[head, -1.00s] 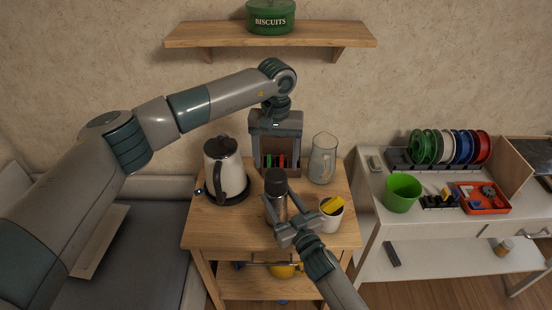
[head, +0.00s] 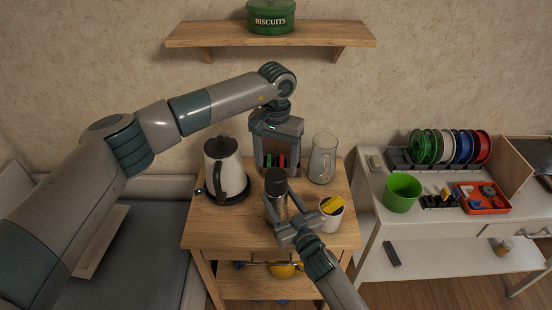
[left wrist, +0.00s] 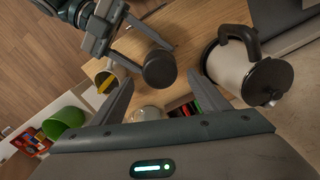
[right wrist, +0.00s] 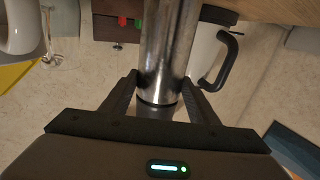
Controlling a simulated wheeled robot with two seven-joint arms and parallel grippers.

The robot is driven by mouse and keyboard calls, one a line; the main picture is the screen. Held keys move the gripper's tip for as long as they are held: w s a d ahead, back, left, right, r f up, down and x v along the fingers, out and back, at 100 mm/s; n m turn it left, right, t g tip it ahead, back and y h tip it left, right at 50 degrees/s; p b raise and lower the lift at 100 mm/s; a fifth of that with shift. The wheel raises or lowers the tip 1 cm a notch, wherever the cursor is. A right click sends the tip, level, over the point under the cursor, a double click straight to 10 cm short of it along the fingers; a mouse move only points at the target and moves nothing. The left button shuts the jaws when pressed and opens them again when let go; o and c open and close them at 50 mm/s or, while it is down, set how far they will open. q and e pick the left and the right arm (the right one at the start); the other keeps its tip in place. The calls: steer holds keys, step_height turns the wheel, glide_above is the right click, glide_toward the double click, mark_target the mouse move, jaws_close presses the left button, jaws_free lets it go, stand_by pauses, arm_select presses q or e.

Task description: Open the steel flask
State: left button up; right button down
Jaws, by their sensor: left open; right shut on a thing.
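The steel flask (head: 274,207) stands upright on the wooden cart, with its dark lid (head: 276,181) on top. My right gripper (head: 286,222) is shut on the flask's body from the front. In the right wrist view the steel body (right wrist: 168,45) shows between the fingers. My left gripper (head: 278,138) hangs above and behind the flask, pointing down, open and empty. In the left wrist view the round dark lid (left wrist: 159,69) lies beyond the open fingers (left wrist: 160,92), roughly between them and apart from them.
A white kettle (head: 224,168) stands left of the flask. A wall shelf (head: 270,34) with a green biscuit tin (head: 270,18) is above.

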mark_target(276, 174)
arm_select(q)
steer(key=shift+f, duration=3.55)
